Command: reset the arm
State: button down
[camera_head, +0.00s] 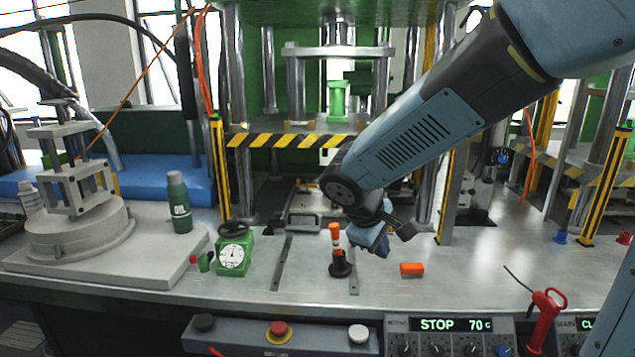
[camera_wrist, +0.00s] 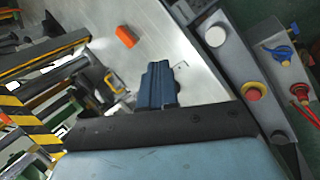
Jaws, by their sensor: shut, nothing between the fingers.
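My gripper (camera_head: 372,240) hangs at the end of my blue and black arm, above the metal bench in the middle of the head view. Its blue jaw part also shows in the wrist view (camera_wrist: 156,86). The jaws are shut and nothing is seen held. In the head view the gripper is to the right of a black stand with an orange top (camera_head: 335,236), and to the left of and above a small orange block (camera_head: 411,269). The orange block shows in the wrist view (camera_wrist: 126,36) too, apart from the gripper.
A green press (camera_head: 240,85) with yellow-black striped guards stands behind. A green gauge (camera_head: 235,250), an oil bottle (camera_head: 179,203) and a grey fixture (camera_head: 75,222) are at left. A button panel (camera_head: 310,335) lines the front edge. A red-handled tool (camera_head: 543,318) is at front right.

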jog(key=s+d+r+m+y, duration=0.2)
jog(key=s+d+r+m, duration=0.2)
jog(key=s, duration=0.3)
jog(key=s+d+r+m+t+y, duration=0.1)
jog(key=s+d+r+m+y, duration=0.1)
jog(key=s+d+r+m, duration=0.3)
jog(key=s+d, duration=0.1)
jog(key=s, duration=0.1)
jog(key=shift+s+d+r+m+t, duration=0.3)
jog(key=shift+s+m, duration=0.1)
